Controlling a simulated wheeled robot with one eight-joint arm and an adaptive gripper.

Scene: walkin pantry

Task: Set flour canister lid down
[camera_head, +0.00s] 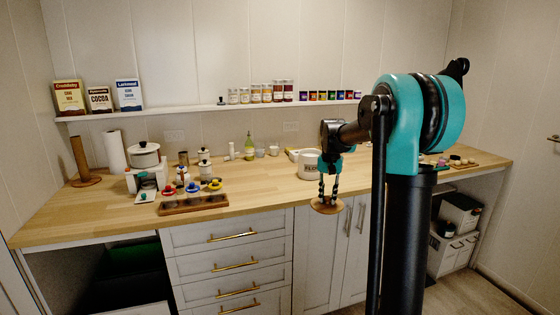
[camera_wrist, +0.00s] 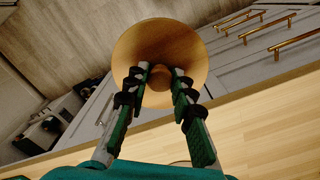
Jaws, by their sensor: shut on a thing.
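The flour canister lid is a round wooden disc (camera_head: 326,206) with a knob. It also fills the top middle of the wrist view (camera_wrist: 188,50). My gripper (camera_head: 328,190) is shut on the lid's knob, with a finger on each side of it in the wrist view (camera_wrist: 160,76). The lid hangs in front of the counter's front edge, before the cabinet doors. A white canister with dark lettering (camera_head: 308,168) stands on the counter behind my gripper. My gripper and arm hide part of the area beside it.
The wooden counter (camera_head: 262,178) has bare room left of the canister. A dark wooden tray (camera_head: 194,204) lies at the front left, near coloured small items (camera_head: 192,187). A scale with a pot (camera_head: 145,165) stands behind. Drawer handles (camera_head: 232,236) protrude below the counter.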

